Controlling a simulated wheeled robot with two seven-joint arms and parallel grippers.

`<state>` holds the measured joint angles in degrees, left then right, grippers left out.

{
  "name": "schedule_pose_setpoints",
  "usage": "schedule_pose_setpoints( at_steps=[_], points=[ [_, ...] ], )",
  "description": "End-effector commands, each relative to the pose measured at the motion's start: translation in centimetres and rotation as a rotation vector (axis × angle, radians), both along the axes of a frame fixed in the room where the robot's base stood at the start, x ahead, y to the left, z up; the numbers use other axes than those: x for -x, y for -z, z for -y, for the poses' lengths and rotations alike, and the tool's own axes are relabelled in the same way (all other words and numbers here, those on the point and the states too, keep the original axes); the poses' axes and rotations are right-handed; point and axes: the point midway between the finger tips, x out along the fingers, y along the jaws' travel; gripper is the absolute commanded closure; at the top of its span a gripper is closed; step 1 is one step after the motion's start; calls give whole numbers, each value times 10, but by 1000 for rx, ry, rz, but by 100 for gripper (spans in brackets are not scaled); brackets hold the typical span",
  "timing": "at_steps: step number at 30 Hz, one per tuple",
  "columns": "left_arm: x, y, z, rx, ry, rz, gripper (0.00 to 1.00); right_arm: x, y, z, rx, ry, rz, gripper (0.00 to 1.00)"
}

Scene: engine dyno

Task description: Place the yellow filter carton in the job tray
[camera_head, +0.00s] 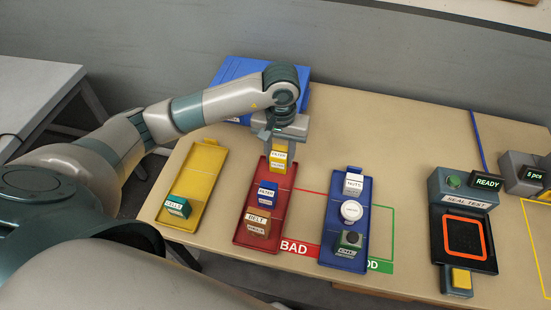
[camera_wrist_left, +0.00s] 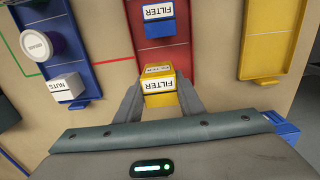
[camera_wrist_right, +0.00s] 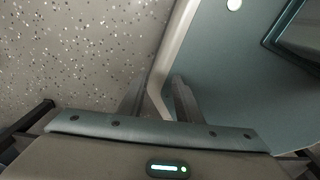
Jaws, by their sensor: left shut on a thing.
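The yellow filter carton (camera_head: 278,158) is between the fingers of my left gripper (camera_head: 281,143), at the far end of the red tray (camera_head: 283,183). It also shows in the left wrist view (camera_wrist_left: 158,97), its label facing the camera. I cannot tell whether its underside touches the tray. The red tray also holds a blue filter carton (camera_head: 267,191) in its middle and an orange belt carton (camera_head: 258,223) at its near end. No label marks which tray is the job tray. My right gripper (camera_wrist_right: 158,97) shows only in the right wrist view, open and empty.
A yellow tray (camera_head: 203,168) with a green carton (camera_head: 178,206) lies left. A blue tray (camera_head: 358,217) with a nuts box, a white round item and a dark green carton lies right. A blue bin (camera_head: 232,70) stands behind my left gripper. The seal tester (camera_head: 462,190) stands right.

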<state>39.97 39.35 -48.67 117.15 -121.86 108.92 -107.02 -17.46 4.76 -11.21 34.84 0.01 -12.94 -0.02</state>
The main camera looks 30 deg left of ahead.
Motion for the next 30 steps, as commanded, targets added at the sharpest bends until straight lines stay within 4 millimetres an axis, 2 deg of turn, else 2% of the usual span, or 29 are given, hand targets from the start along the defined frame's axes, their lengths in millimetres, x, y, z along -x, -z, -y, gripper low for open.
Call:
schedule_pose_setpoints(
  at_steps=[3, 7, 17, 25, 30],
  points=[
    [-1, 5, -10, 0, -1, -1, 89, -9, -6, 0, -1, -1, 15, 69],
    [-2, 8, -13, 0, 1, 1, 89, -17, -7, -1, -4, -2, 28, 69],
    [-2, 10, -13, 0, 0, 0, 89, -16, -8, -7, -9, -5, 27, 69],
    [-1, 36, -12, 2, -1, -3, 89, -13, -24, -12, -14, -3, 23, 69],
    [-1, 48, -13, 1, 0, 0, 89, -12, -26, -11, -13, -3, 22, 69]
  ],
)
